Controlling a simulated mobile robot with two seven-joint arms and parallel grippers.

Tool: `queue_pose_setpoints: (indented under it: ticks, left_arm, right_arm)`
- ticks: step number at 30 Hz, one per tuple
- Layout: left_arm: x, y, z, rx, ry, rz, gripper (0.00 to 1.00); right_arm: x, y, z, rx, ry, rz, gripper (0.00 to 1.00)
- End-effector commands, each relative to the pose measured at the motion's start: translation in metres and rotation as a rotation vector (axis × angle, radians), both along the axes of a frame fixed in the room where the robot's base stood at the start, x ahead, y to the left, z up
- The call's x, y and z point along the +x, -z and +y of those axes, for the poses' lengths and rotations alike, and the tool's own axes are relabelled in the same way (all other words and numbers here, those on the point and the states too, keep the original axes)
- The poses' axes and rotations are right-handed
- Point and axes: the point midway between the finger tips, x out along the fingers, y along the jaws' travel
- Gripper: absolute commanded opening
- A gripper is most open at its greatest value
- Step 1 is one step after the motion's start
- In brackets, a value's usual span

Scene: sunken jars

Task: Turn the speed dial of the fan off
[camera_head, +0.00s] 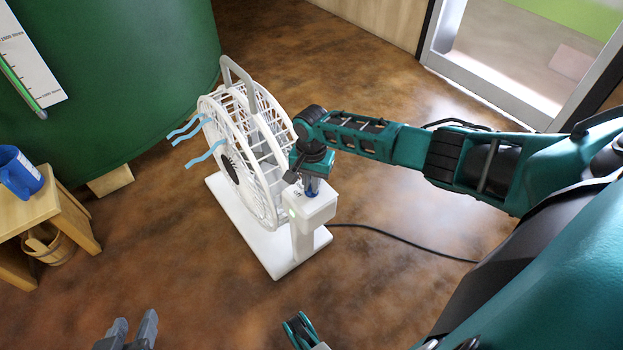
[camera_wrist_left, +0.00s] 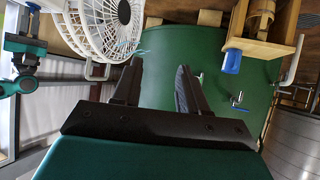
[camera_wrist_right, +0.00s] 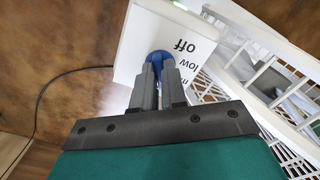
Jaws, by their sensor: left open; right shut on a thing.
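The white fan (camera_head: 245,150) stands on its base on the floor, with blue streamers at its front grille. Its control box (camera_head: 312,208) sits on a post at the right side of the base, with a small green light. In the right wrist view the box top (camera_wrist_right: 140,40) reads "off", "low" and a partly hidden word. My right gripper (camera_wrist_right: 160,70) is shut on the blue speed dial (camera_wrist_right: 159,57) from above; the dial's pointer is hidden. My left gripper (camera_head: 133,330) is open and empty at the bottom of the head view, away from the fan.
A black cord (camera_head: 410,243) runs from the fan across the floor. A green tank (camera_head: 110,80) stands behind at left. A wooden stool (camera_head: 60,215) with a blue mug (camera_head: 18,172) is at the left edge. Floor in front of the fan is clear.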

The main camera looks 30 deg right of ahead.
Motion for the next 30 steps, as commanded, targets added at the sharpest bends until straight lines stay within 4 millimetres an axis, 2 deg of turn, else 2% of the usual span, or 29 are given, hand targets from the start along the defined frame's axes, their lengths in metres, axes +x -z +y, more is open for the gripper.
queue_pose_setpoints:
  ticks: [1, 7, 30]
  left_arm:
    - [0.000, -0.008, 0.001, 0.003, -0.002, 0.000, 0.43]
    - [-0.002, -0.018, 0.008, 0.018, -0.012, -0.002, 0.43]
    - [-0.008, -0.026, 0.011, 0.025, -0.011, 0.008, 0.43]
  right_arm:
    - [-0.002, -0.004, 0.002, 0.003, -0.023, 0.006, 0.00]
    - [-0.002, -0.005, 0.002, 0.004, -0.168, 0.006, 0.00]
    - [-0.001, 0.000, 0.000, 0.003, -0.898, 0.003, 0.00]
